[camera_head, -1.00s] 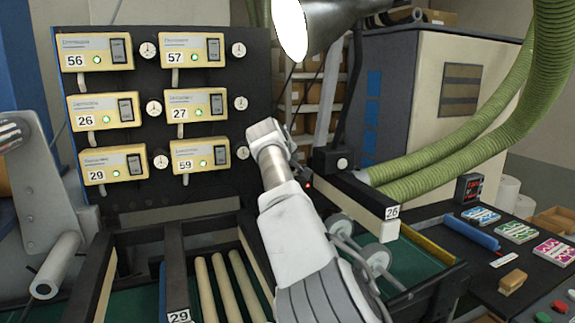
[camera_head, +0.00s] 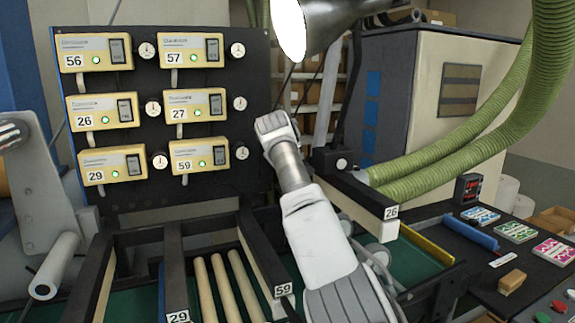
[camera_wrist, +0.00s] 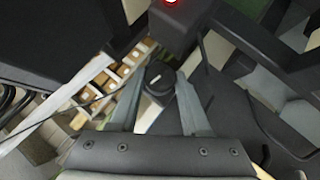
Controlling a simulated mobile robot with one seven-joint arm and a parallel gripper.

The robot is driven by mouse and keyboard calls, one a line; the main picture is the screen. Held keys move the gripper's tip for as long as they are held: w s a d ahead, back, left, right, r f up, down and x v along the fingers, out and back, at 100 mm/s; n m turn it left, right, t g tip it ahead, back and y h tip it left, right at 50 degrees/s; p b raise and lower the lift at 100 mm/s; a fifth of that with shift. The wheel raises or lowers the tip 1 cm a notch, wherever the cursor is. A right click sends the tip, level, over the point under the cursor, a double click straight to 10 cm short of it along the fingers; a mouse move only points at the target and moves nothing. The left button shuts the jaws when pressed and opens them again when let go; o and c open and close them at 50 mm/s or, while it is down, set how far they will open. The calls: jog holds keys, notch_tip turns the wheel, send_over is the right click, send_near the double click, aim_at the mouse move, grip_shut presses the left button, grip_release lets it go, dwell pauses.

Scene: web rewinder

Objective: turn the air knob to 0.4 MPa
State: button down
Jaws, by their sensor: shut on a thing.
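The air knob (camera_wrist: 159,76) is black and round with a short white mark, and shows in the wrist view. My gripper (camera_wrist: 160,84) is shut on it, with one grey finger on each side. The number that the mark points to cannot be read. In the head view my wrist (camera_head: 275,126) is in front of the machine, right of the control panel. The fingers and the knob are hidden there.
The dark panel (camera_head: 218,105) carries several cream control boxes and small round white gauges. A black bar with a white end labelled 26 (camera_head: 391,213) juts out right of my arm. Green hoses (camera_head: 450,155) hang at right. A red light (camera_wrist: 170,2) shows above the knob.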

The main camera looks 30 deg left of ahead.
jog(key=shift+c, duration=1.8)
grip_release()
jog(key=shift+f, duration=0.1)
jog(key=shift+s, duration=0.1)
jog(key=b+v, duration=0.7)
jog(key=v, duration=1)
jog(key=shift+b, duration=0.35)
jog(key=shift+s, duration=0.1)
